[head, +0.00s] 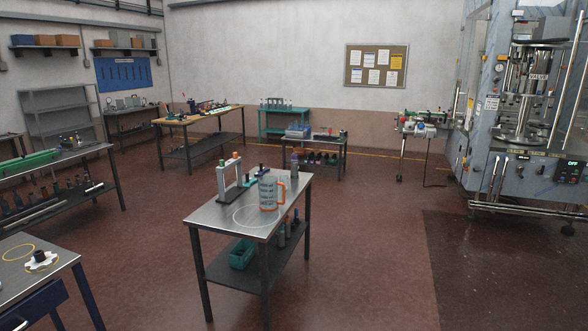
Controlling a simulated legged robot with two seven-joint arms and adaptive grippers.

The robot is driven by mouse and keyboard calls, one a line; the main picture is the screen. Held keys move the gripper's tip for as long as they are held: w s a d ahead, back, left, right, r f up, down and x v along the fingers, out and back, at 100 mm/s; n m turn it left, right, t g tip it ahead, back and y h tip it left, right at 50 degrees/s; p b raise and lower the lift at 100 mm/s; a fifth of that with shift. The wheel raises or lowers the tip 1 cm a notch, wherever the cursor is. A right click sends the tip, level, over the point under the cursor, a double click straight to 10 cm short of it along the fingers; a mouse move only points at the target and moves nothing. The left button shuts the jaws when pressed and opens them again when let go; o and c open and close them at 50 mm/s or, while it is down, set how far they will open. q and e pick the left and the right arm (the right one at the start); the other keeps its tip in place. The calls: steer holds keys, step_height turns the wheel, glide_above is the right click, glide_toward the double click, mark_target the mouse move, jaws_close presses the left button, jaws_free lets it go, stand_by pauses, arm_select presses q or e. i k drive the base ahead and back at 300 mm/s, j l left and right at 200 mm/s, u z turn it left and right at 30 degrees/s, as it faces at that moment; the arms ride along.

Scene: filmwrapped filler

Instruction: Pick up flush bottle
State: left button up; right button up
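A small metal-topped table (221,218) stands in the middle of the floor ahead. A clear jug with an orange handle and dark markings (268,192) stands upright on it. A slim grey bottle with a purplish top (294,165) stands at the table's far right corner. I cannot tell for sure which of these is the flush bottle. A grey stand with orange and green tops (231,178) is on the left of the tabletop. Neither of my grippers is in view.
The lower shelf holds a teal bin (242,254) and dark bottles. A workbench (38,260) with a black-knobbed part is at the near left. A large grey machine (520,110) stands at right. Open floor (370,260) lies right of the middle table.

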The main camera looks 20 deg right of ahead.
mark_target(294, 163)
steer(key=i+l+z, duration=0.4)
steer(key=i, duration=0.15)
steer(key=i+l+z, duration=0.25)
steer(key=i+z, duration=0.15)
steer(key=i, duration=0.2)
steer(key=i+z, duration=0.4)
steer(key=i, duration=0.2)
steer(key=i+l, duration=0.15)
steer(key=i, duration=0.85)
steer(key=i+l+z, duration=0.1)
steer(key=i, duration=0.9)
